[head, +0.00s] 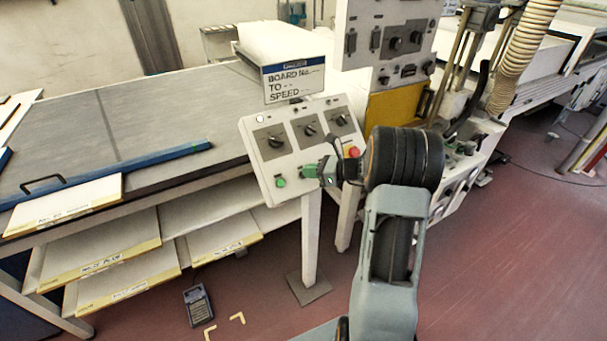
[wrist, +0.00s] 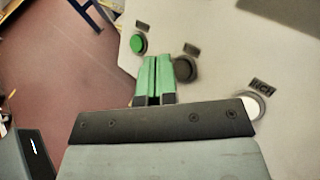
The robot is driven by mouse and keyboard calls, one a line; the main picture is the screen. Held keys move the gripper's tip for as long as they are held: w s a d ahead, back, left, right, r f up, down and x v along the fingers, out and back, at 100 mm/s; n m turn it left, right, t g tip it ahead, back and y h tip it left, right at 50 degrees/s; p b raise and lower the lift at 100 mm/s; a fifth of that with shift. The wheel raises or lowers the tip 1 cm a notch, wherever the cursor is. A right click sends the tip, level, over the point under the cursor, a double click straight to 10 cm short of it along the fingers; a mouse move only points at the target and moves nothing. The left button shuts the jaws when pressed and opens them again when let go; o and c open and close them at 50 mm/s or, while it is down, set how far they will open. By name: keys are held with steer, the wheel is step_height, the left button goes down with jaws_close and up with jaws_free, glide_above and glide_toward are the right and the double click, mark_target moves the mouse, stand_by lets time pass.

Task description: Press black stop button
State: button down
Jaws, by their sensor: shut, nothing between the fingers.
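The tilted pale control panel (head: 262,143) stands on a post and has three dials above a row of buttons. In the wrist view, a black button (wrist: 186,68) with a small label sits between a green button (wrist: 138,43) and a white button (wrist: 249,107). My gripper (wrist: 157,62) has green fingers shut together and empty. Its tips are just left of the black button in that view; I cannot tell whether they touch the panel. In the head view, my gripper (head: 312,171) is just right of the green button (head: 280,182) and hides the black button.
A red button (head: 353,152) is at the panel's right, partly behind my arm. A sign (head: 294,82) stands above the panel. A grey conveyor table (head: 130,120) with boards on shelves lies left.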

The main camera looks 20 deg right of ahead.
steer(key=s+r+p, duration=0.2)
steer(key=s+r, duration=0.1)
steer(key=shift+d, duration=0.2)
stand_by(0.8)
steer(key=s+a+f+n+g+h, duration=0.2)
steer(key=s+n+g, duration=0.2)
steer(key=s+n, duration=0.25)
steer(key=s+a+f+n+g+h, duration=0.1)
steer(key=s+a+n+g+h, duration=0.25)
steer(key=s+n, duration=0.3)
steer(key=s+a+r+n+t+h, duration=0.1)
steer(key=s+a+r+n+h, duration=0.1)
steer(key=s+r+n, duration=0.2)
steer(key=s+a+r+n+t+h, duration=0.1)
steer(key=s+a+r+n+h, duration=0.2)
steer(key=r+n, duration=0.3)
steer(key=s+n, duration=0.1)
steer(key=n, duration=0.2)
steer(key=shift+a+n+h, duration=0.3)
steer(key=shift+a+h, duration=0.05)
